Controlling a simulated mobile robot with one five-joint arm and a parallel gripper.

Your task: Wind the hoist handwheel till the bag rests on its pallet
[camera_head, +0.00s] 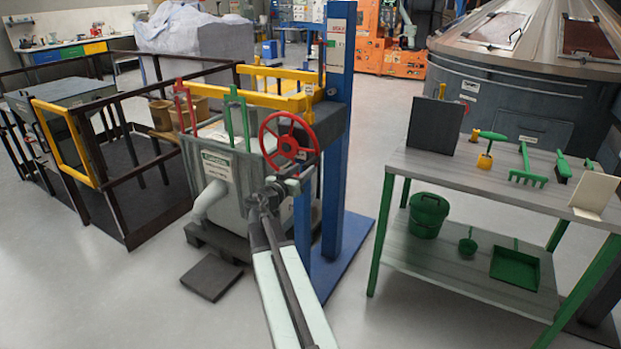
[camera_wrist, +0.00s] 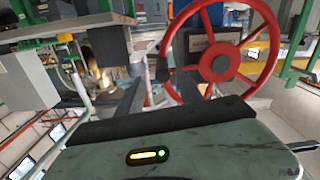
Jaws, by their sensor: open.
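The red handwheel (camera_head: 289,141) is mounted on the blue hoist post (camera_head: 338,150). My gripper (camera_head: 277,186) is open just below the wheel's lower rim. I cannot tell whether it touches the rim. In the wrist view the handwheel (camera_wrist: 221,65) is large at upper right, and its rim passes close to the gripper. A pale bulk bag (camera_head: 222,180) with a label and a spout hangs or stands left of the wheel, partly behind my arm. A dark pallet (camera_head: 212,240) lies under it; whether they touch is hard to see.
A dark slab (camera_head: 211,277) lies on the floor in front of the pallet. A green-legged table (camera_head: 455,183) with tools stands at right. A dark-railed platform (camera_head: 125,205) is at left. Floor between post and table is clear.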

